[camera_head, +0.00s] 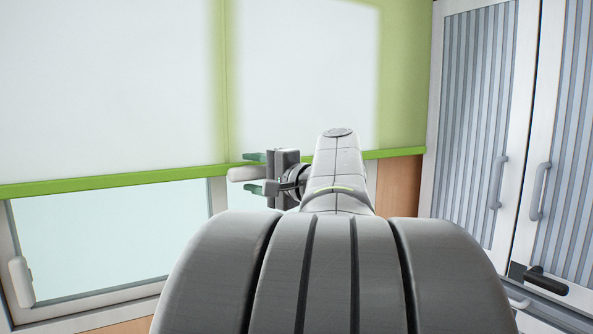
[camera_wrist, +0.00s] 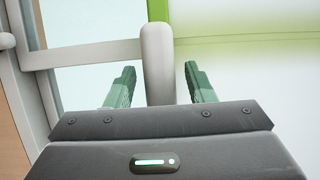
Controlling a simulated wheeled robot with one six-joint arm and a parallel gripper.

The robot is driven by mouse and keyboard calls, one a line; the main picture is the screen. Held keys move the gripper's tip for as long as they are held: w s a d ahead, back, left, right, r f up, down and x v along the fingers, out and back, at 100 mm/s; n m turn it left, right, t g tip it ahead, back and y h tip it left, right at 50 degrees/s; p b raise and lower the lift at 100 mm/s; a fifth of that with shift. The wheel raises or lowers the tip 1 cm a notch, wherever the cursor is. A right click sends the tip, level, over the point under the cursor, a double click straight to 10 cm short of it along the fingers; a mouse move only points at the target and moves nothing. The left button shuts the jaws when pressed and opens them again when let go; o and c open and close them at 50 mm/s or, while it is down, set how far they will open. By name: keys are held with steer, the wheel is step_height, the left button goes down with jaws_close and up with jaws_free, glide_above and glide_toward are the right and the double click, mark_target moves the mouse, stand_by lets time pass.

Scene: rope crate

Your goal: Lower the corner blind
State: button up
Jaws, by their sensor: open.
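The corner blind is pale with green edging and a bright green bottom bar. Its left part (camera_head: 100,90) and right part (camera_head: 305,75) meet at the corner in the head view, lowered over the upper glass. My gripper (camera_head: 250,173) is open near the corner. A pale handle (camera_wrist: 157,50) on the window frame lies between its green fingers, with visible gaps on both sides in the wrist view. In the head view this handle (camera_head: 240,174) points left.
Bare window glass (camera_head: 100,240) shows below the left bar. A second white handle (camera_head: 21,281) is on the lower left frame. A white cabinet (camera_head: 528,110) with striped doors and grey handles stands at the right.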

steer(key=shift+a, duration=0.1)
steer(key=shift+c, duration=0.4)
jaws_close()
step_height(320, 180, down, 39)
steer(key=b, duration=3.2)
steer(key=shift+r, duration=0.2)
steer(key=shift+f, duration=0.15)
steer(key=shift+c, duration=0.3)
jaws_free()
steer(key=shift+o, duration=0.7)
steer(key=p+v, duration=0.1)
steer(key=v, duration=1.3)
steer(key=shift+p, duration=0.35)
